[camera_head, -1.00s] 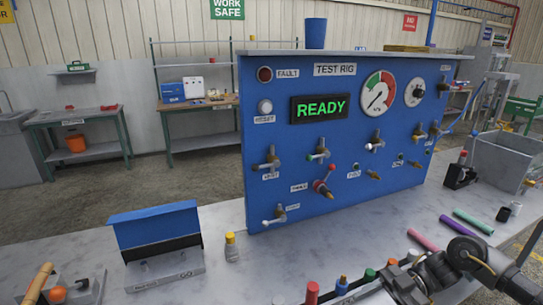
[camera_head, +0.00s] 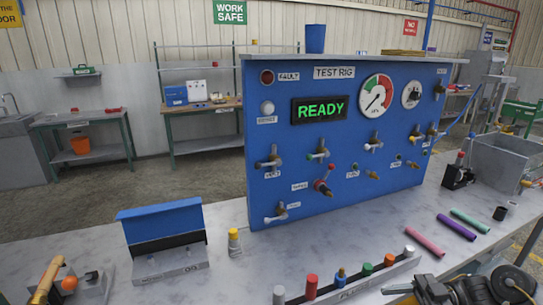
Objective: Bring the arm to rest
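My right arm reaches in at the lower right corner, and its dark gripper (camera_head: 432,289) is low by the front of the bench. The picture's bottom edge cuts it off, and I cannot make out whether its fingers are open or shut. No held thing shows at it. It is just right of a grey rack (camera_head: 350,293) with several coloured plugs. My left gripper and arm are not in view. The blue test rig panel (camera_head: 300,160) stands upright on the bench, its display (camera_head: 320,109) reading READY.
Pink (camera_head: 427,243), purple (camera_head: 457,227) and green (camera_head: 469,219) tubes lie right of the rig. A grey bin (camera_head: 499,161) stands behind them. A blue-lidded box (camera_head: 160,225) and a yellow-capped bottle (camera_head: 234,241) stand to the left.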

